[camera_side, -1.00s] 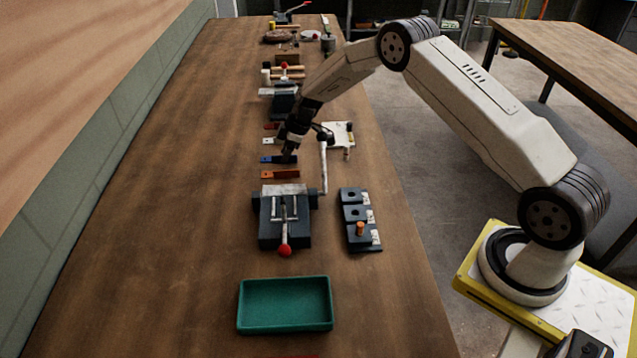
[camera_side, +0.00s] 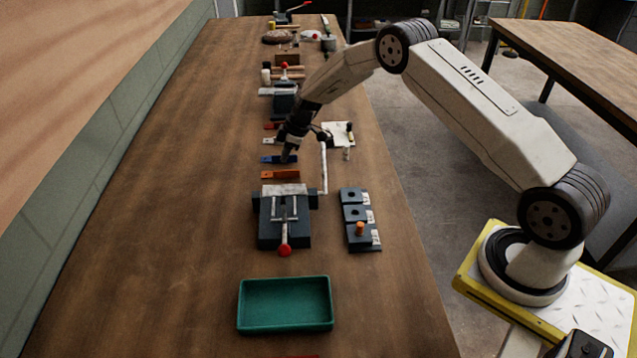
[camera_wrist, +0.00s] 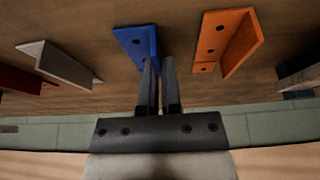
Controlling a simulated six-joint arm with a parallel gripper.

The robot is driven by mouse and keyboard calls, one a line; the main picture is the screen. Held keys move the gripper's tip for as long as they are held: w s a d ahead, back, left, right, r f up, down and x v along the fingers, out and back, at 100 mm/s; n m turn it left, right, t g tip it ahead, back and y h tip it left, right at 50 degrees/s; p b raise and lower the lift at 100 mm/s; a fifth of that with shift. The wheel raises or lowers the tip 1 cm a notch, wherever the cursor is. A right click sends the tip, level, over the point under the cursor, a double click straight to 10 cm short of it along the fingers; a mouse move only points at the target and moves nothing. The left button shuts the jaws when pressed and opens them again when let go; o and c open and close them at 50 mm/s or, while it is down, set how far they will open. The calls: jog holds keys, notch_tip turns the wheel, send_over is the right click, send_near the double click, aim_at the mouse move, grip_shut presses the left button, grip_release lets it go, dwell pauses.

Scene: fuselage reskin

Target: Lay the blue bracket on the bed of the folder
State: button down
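The blue bracket (camera_side: 271,159) lies on the bench beyond the orange bracket. In the wrist view the blue bracket (camera_wrist: 132,43) shows a flat leg with a hole and an upright flange. My gripper (camera_side: 288,158) is down at its right end in the side view. In the wrist view the two narrow fingers of my gripper (camera_wrist: 160,62) stand close together at the flange's near end. Whether they press on it is not clear. The folder (camera_side: 285,222) is a dark block with a pale plate, a white side lever and a red-knobbed handle. Its bed looks empty.
The orange bracket (camera_side: 280,175) lies between the blue one and the folder; a pale bracket (camera_wrist: 60,64) lies on the other side. A dark block with holes (camera_side: 355,213) stands right of the folder. An empty green tray (camera_side: 285,327) is nearest. The bench's left side is clear.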

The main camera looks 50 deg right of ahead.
jog(key=shift+r, duration=0.1)
notch_tip(320, 180, up, 10)
dwell(0.8)
jog(key=shift+s+a, duration=0.1)
dwell(0.5)
jog(key=s+a+m+h, duration=0.1)
jog(key=s+a+m, duration=0.1)
jog(key=s, duration=0.5)
jog(key=s+a+m+t+h, duration=0.1)
jog(key=s+a+m, duration=0.2)
jog(key=s, duration=0.4)
jog(key=s+a+r+m+h, duration=0.1)
jog(key=s+a+m, duration=0.2)
jog(key=s, duration=0.4)
jog(key=shift+m, duration=0.5)
jog(key=shift+r, duration=0.1)
jog(key=shift+w+a, duration=0.25)
jog(key=shift+a, duration=0.05)
